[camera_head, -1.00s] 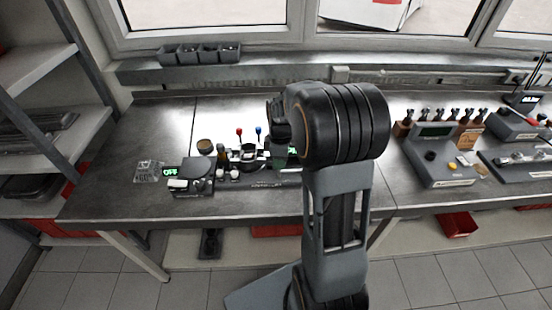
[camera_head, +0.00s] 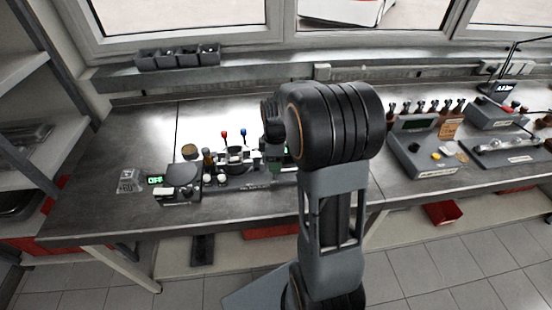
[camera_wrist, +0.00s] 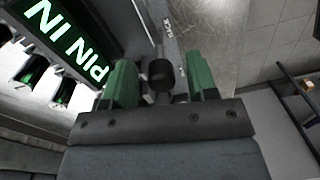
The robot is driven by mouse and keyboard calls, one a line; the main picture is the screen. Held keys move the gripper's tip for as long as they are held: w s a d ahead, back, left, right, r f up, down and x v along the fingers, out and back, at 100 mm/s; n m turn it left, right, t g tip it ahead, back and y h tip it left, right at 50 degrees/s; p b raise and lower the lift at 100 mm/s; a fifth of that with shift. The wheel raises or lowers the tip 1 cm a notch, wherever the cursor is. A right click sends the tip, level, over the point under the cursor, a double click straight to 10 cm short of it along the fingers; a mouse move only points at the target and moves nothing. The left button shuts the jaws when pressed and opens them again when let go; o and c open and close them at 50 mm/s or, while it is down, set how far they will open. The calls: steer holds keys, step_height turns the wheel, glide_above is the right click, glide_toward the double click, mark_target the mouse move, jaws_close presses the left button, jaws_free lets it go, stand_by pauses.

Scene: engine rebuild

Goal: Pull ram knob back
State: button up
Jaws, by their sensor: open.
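In the wrist view a round black knob (camera_wrist: 160,72), which looks like the ram knob, stands between the two green fingers of my gripper (camera_wrist: 161,80). The fingers are apart, one on each side of the knob, with a visible gap on both sides. In the head view my gripper (camera_head: 275,160) is at the right part of the dark press station (camera_head: 235,184) on the bench. The knob is hidden there behind my gripper and arm.
A lit green "PIN IN" display (camera_wrist: 75,35) is close on the left in the wrist view. In the head view a red-topped lever (camera_head: 224,134) and a blue-topped lever (camera_head: 243,133) stand left of my gripper. A console (camera_head: 425,150) is at right. The bench front (camera_head: 130,215) is clear.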

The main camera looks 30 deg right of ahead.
step_height(320, 180, up, 14)
steer(key=shift+w+b, duration=0.25)
steer(key=shift+b, duration=0.15)
steer(key=shift+d+f, duration=0.1)
steer(key=shift+f, duration=0.05)
stand_by(0.5)
